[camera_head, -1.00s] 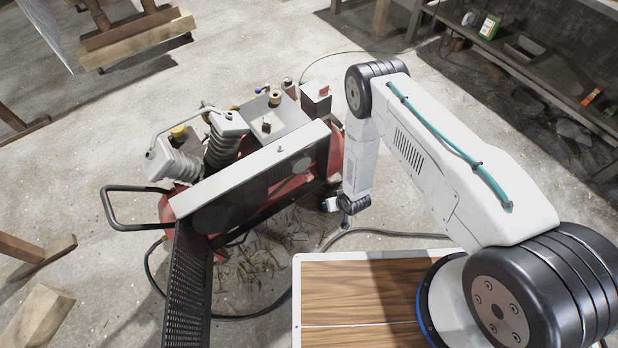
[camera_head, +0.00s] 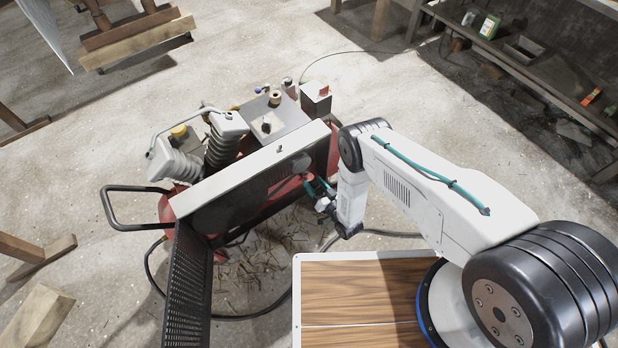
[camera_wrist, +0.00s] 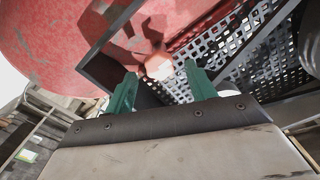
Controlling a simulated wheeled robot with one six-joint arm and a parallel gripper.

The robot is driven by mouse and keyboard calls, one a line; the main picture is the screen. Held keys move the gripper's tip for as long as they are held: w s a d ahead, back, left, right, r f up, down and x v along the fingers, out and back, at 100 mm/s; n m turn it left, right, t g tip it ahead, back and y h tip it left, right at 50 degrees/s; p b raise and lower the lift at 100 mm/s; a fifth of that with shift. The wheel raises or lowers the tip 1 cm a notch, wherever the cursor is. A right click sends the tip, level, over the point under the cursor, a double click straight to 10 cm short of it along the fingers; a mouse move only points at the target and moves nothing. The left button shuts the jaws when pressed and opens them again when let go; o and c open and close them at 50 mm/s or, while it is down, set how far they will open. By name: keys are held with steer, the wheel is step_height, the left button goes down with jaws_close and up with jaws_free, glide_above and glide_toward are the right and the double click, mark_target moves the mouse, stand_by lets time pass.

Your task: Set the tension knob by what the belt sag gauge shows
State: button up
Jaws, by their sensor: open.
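The compressor's belt housing (camera_head: 250,180) stands at the middle left in the head view, its white top edge facing up. My gripper (camera_head: 314,186) is at the housing's right end, close to the red tank. In the wrist view my gripper (camera_wrist: 158,92) has its two green fingers apart, with nothing clearly held between them. Just beyond the fingertips is a red lobed part with a pale end (camera_wrist: 158,68), which looks like the tension knob; I cannot tell whether the fingers touch it. I cannot make out the belt sag gauge or any reading.
A black perforated panel (camera_head: 187,290) hangs open at the front left of the housing. A black handle (camera_head: 108,208) juts out left. Black mesh (camera_wrist: 235,62) and the red tank (camera_wrist: 45,45) lie close around the fingers. A hose (camera_head: 385,232) runs along the floor.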

mark_target(310, 179)
steer(key=shift+x, duration=2)
steer(key=c, duration=1)
steer(key=shift+o, duration=0.2)
steer(key=shift+n, duration=0.3)
